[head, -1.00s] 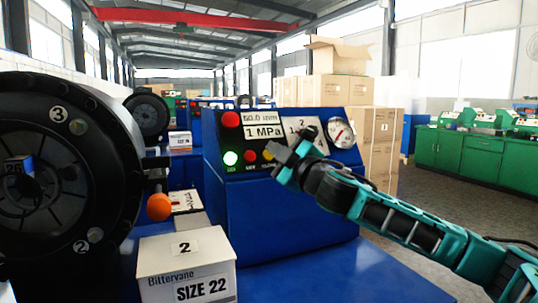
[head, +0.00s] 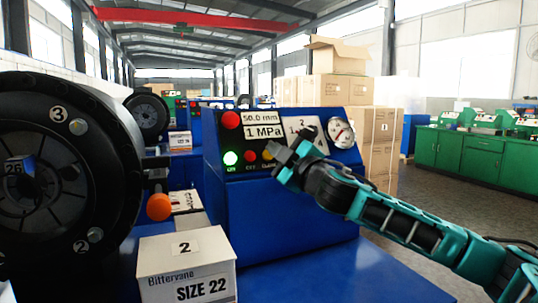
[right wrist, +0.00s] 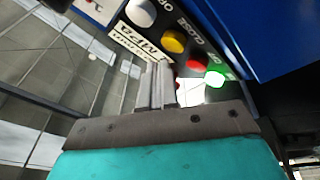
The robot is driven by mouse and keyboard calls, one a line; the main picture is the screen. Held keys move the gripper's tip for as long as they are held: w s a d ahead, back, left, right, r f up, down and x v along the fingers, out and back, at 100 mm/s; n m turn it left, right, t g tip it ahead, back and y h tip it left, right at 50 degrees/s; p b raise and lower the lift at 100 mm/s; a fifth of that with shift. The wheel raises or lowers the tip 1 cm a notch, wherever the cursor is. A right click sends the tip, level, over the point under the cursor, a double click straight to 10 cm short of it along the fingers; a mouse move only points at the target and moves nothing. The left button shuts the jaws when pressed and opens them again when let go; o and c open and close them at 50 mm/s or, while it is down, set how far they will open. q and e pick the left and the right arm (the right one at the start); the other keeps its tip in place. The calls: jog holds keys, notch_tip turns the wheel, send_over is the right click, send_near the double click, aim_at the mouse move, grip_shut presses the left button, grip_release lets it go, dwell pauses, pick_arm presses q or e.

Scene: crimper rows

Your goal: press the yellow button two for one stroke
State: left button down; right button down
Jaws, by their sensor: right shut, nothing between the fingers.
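My right gripper (head: 288,160) is shut and empty, in front of the panel just right of the yellow button. Its fingers show in the right wrist view (right wrist: 158,70). I cannot tell whether they touch the button. My left gripper is not in view.
A larger red button (head: 231,120) and a display (head: 262,125) reading 50.0 mm and 1 MPa sit above the row. A gauge (head: 341,133) is at the right. A black crimper head (head: 110,150) and a SIZE 22 box (head: 160,262) stand at the left.

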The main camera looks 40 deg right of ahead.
jog(key=shift+w, duration=0.1)
jog(key=shift+w+d+f, duration=0.1)
jog(key=shift+w+f, duration=0.15)
dwell(0.3)
jog(key=shift+w+d+f+p, duration=0.15)
jog(key=shift+w+f+p, duration=0.15)
jog(key=shift+w+p, duration=0.1)
dwell(0.9)
jog(key=shift+s, duration=0.15)
jog(key=shift+s+a+r, duration=0.25)
jog(key=shift+s+r, duration=0.25)
jog(key=shift+s, duration=0.05)
